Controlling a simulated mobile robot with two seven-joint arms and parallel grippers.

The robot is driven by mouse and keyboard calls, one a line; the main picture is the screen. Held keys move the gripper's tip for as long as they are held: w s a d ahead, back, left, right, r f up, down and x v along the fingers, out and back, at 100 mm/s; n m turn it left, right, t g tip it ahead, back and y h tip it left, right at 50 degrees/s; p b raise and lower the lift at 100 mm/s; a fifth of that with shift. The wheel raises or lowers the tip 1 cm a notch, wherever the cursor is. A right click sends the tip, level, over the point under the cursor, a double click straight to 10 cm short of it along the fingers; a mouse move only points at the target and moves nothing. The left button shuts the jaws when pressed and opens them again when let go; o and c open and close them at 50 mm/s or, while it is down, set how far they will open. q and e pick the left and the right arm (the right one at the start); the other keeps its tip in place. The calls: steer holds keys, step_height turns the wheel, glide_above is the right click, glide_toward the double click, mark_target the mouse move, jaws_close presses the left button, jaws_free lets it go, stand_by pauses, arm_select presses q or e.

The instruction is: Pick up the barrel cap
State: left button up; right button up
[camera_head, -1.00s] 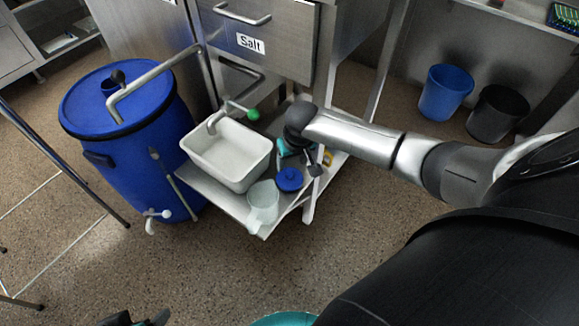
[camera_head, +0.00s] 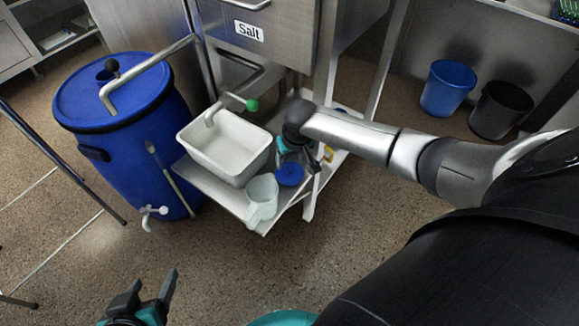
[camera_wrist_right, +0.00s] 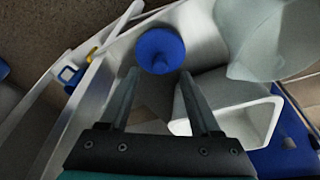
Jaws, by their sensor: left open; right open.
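The barrel cap (camera_head: 290,174) is a round blue cap with a raised knob, lying on the low metal shelf (camera_head: 222,194). In the right wrist view the cap (camera_wrist_right: 160,50) lies just beyond the fingertips, about midway between them. My right gripper (camera_wrist_right: 158,75) is open and empty, pointing down at the shelf; in the head view the wrist partly hides it beside the cap. My left gripper (camera_head: 155,296) is open and empty at the bottom left, above the floor and far from the cap.
A white basin (camera_head: 226,146) and a translucent jug (camera_head: 262,198) stand on the shelf close to the cap. A table leg (camera_head: 311,200) rises at the shelf's right corner. The blue barrel (camera_head: 125,130) stands at left. Open floor lies in front.

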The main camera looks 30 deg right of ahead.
mark_target(290, 166)
steer(key=shift+b+x, duration=0.65)
steer(key=shift+x, duration=0.2)
steer(key=shift+w+f+b, duration=0.1)
steer(key=shift+f+b, duration=0.3)
steer(key=shift+f, duration=0.1)
arm_select(q)
steer(key=shift+w+d+r+t+h, duration=0.3)
steer(key=shift+d+t+h, duration=0.15)
steer(key=shift+d+t, duration=0.4)
steer(key=shift+w+d+r+t+h, duration=0.25)
steer(key=shift+d+t+h, duration=0.25)
steer(key=shift+d+t, duration=0.3)
steer(key=shift+w+d+r+t+h, duration=0.3)
steer(key=shift+d+t+h, duration=0.15)
steer(key=shift+d+t, duration=0.35)
arm_select(e)
steer(key=shift+f, duration=0.25)
jaws_close()
